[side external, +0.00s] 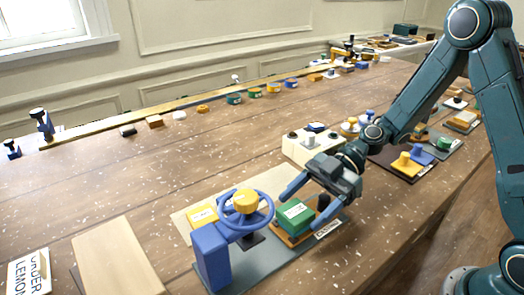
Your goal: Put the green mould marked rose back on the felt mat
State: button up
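A green block (294,216) with a white label sits on a small orange-brown base at the right of the wheel press; it looks like the green mould, but its label is too small to read. My gripper (301,213) is low over it, one finger at its back left and the other at its right. I cannot tell whether the fingers touch it. I cannot tell whether this sheet is the felt mat.
The blue press (212,258) with its handwheel stands close left of the green block on a grey plate (262,271). A white box (296,150) with knobs is behind my gripper. A board with yellow and blue knobbed pieces (404,164) lies right. The table's middle left is clear.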

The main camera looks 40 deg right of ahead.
jog(key=shift+f, duration=0.1)
jog(key=v, duration=1.3)
jog(key=shift+d, duration=0.35)
jog(key=shift+r, duration=0.2)
jog(key=s+d+r+m+t+h, duration=0.1)
jog(key=s+r+m+t+h, duration=0.1)
jog(key=s+m+h, duration=0.4)
jog(key=s+d+r+m+t+h, duration=0.1)
jog(key=s+r+m+t+h, duration=0.2)
jog(key=s+r+m+h, duration=0.2)
jog(key=s+m+h, duration=0.2)
jog(key=s+m, duration=0.2)
jog(key=m, duration=0.1)
jog(key=shift+d+r+m, duration=0.15)
jog(key=shift+r+m, duration=0.1)
jog(key=shift+m, duration=0.15)
jog(key=shift+o, duration=0.5)
jog(key=shift+s+d+r+m+t, duration=0.1)
jog(key=shift+s+d+m+t, duration=0.2)
jog(key=shift+s+d+m, duration=0.25)
jog(key=shift+a, duration=0.15)
